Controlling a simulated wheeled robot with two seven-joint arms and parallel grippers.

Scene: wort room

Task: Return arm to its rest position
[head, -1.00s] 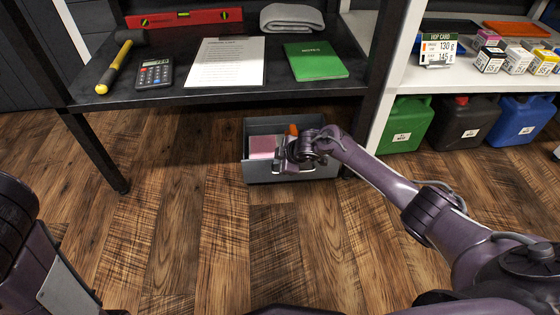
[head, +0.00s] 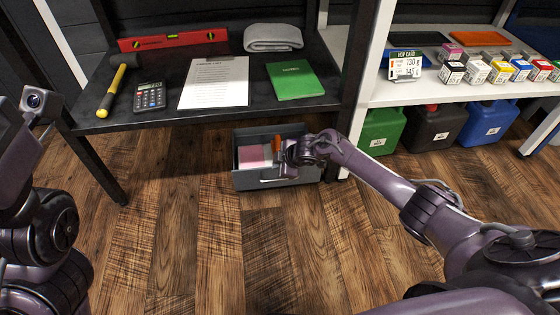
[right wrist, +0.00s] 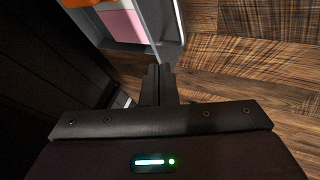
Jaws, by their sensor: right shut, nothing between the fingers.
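My right arm reaches in from the right in the head view. Its gripper (head: 272,176) is over the front of a grey open bin (head: 262,187) on the floor under the desk. In the right wrist view the two fingers (right wrist: 158,82) are shut together and empty, close to the bin's rim (right wrist: 168,52). I cannot tell whether they touch it. My left arm (head: 45,225) is at the left edge of the head view, folded upward. Its gripper is outside the picture.
The bin holds a pink block (head: 254,156) and an orange thing (head: 276,143). The dark desk (head: 215,116) above carries a hammer, calculator, paper, green notebook, level and grey cloth. Canisters (head: 432,127) stand under the white shelf (head: 440,91) at right. Front floor is clear.

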